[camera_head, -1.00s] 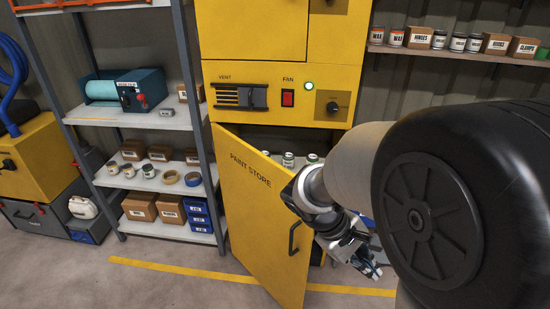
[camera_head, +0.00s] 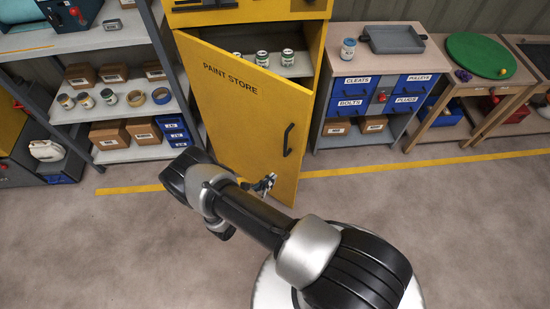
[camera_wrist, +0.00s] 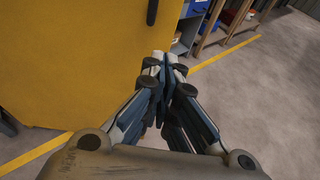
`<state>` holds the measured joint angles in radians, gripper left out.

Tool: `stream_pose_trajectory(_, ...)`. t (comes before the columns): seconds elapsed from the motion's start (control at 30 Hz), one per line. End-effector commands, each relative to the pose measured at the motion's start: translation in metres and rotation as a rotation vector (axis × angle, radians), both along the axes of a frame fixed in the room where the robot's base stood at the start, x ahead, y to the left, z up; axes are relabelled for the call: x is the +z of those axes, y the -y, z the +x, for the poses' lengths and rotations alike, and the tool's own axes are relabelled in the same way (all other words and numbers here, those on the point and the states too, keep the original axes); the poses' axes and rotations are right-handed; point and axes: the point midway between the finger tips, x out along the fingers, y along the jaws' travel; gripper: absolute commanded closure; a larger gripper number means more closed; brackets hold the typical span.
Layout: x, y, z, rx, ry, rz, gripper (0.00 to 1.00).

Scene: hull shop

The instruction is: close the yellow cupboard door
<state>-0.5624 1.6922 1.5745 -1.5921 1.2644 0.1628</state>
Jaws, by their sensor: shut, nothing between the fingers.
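The yellow cupboard door (camera_head: 235,115), lettered "PAINT STORE", stands ajar, hinged at its left edge, with its free right edge swung out toward me. A gap shows at its top and right, with several cans (camera_head: 262,60) on a shelf inside. Its black handle (camera_head: 288,140) is near the free edge; part of it shows at the top of the wrist view (camera_wrist: 152,12). My gripper (camera_head: 268,183) is shut and empty, in front of the lower door near its free edge. In the wrist view my gripper (camera_wrist: 165,62) points past that edge; I cannot tell whether it touches the door.
A grey shelf rack (camera_head: 145,152) with boxes and tape stands left of the cupboard. A drawer unit (camera_head: 335,75) with blue bins stands to its right, then a wooden bench (camera_head: 450,85). The concrete floor is clear, with a yellow line (camera_head: 410,163) across it.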

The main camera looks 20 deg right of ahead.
Motion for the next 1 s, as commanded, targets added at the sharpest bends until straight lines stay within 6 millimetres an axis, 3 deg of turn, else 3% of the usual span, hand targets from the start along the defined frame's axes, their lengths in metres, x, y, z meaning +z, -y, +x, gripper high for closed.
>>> stream_pose_trajectory(0.1, -0.014, 0.001, -0.007, 0.042, -0.021, -0.016, 1.00)
stream_pose_trajectory(0.27, -0.021, 0.010, -0.002, 0.046, -0.024, -0.018, 1.00)
stream_pose_trajectory(0.7, -0.048, 0.082, 0.044, 0.042, -0.023, -0.017, 1.00)
stream_pose_trajectory(1.0, -0.047, 0.111, 0.064, 0.047, -0.024, -0.017, 1.00)
